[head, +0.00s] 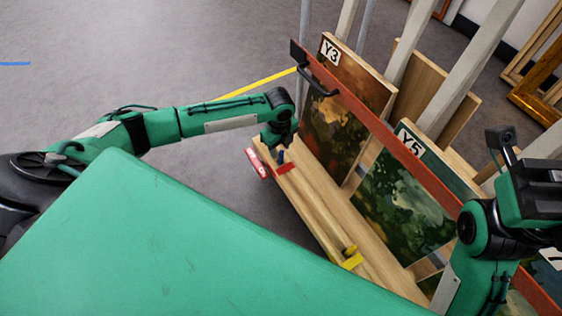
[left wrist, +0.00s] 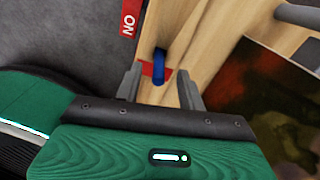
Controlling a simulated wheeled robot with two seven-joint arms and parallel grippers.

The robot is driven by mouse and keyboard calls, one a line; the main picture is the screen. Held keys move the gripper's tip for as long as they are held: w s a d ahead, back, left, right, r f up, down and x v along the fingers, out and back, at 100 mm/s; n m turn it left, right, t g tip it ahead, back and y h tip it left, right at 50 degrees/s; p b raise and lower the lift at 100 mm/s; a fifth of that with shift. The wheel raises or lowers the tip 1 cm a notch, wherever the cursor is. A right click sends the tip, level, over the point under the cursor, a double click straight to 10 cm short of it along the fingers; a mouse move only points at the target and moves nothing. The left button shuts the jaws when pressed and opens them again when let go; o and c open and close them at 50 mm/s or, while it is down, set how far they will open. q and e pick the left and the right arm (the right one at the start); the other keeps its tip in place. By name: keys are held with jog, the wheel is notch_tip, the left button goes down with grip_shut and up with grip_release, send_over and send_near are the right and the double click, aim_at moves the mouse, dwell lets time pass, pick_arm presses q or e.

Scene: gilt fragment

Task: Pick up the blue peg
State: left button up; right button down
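The blue peg (head: 281,156) stands at the far end of a wooden ledge, next to a red patch (head: 285,168). In the left wrist view the blue peg (left wrist: 159,66) shows beyond and between my left fingertips, with the red patch around its near part. My left gripper (left wrist: 160,82) is open, its two grey fingers apart on either side of the peg's line; I cannot tell the exact gap to it. In the head view my left gripper (head: 277,142) hangs over that end of the ledge. My right gripper's fingers are not clearly visible at the right edge.
A yellow peg (head: 350,250) stands by a yellow patch (head: 352,261) farther along the ledge (head: 315,205). A red rail (head: 390,135) crosses above it, before paintings labelled Y3 (head: 330,52) and Y5 (head: 411,140). A red sign (head: 257,163) hangs at the ledge end. Open floor lies left.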

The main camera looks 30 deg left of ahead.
aim_at(281, 157)
pick_arm(q)
jog(key=f+b, duration=0.1)
jog(key=f, duration=0.1)
jog(key=f+b, duration=0.2)
jog(key=shift+s+d, duration=0.15)
jog(key=shift+d, duration=0.25)
jog(key=shift+f+b, duration=0.45)
jog(key=shift+f, duration=0.15)
grip_shut()
